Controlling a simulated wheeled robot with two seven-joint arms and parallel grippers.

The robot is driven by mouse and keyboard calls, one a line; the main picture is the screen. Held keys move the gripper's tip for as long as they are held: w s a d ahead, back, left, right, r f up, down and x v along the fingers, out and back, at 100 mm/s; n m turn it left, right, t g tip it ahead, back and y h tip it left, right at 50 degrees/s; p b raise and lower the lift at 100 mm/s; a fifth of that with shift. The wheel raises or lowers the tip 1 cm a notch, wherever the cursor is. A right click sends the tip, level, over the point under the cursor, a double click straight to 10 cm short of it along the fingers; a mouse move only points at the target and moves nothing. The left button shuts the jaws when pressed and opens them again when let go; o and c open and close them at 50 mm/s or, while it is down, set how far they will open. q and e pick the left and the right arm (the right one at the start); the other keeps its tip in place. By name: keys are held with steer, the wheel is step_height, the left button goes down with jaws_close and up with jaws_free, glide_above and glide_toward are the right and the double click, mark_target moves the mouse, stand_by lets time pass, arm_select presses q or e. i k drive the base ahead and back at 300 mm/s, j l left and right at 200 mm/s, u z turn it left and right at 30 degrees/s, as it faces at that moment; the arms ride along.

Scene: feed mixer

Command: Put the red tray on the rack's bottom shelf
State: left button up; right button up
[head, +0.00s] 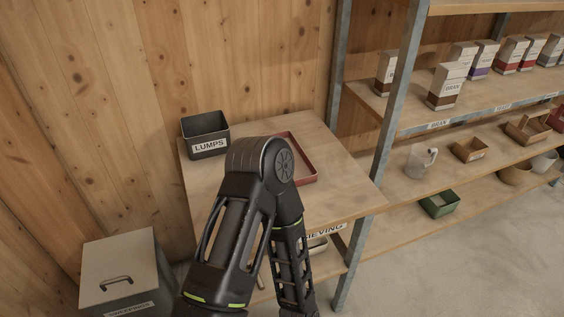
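The red tray (304,156) lies on the wooden table; its right wall and back corner show, and my arm hides the rest. The rack (402,75) stands at the right with grey metal posts and wooden shelves. Its lowest visible shelf (395,238) has bare board at its left end and a green box (440,204) on it. One of my arms rises from the bottom edge, bends in front of the tray and runs down out of the picture. Neither gripper shows. I cannot tell whether the arm touches the tray.
A dark bin labelled LUMPS (206,136) stands at the table's back left. A lidded grey box (122,268) is at lower left. The table's right part (345,190) is clear. Higher rack shelves hold several cartons (446,86), a jug (420,160) and a basket (470,150).

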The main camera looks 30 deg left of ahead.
mark_target(386, 226)
steer(key=i+l, duration=0.5)
steer(key=l, duration=0.15)
steer(key=i+l, duration=0.55)
steer(key=l, duration=0.15)
steer(key=i+l, duration=0.5)
steer(key=l, duration=0.15)
steer(key=u, duration=2.1)
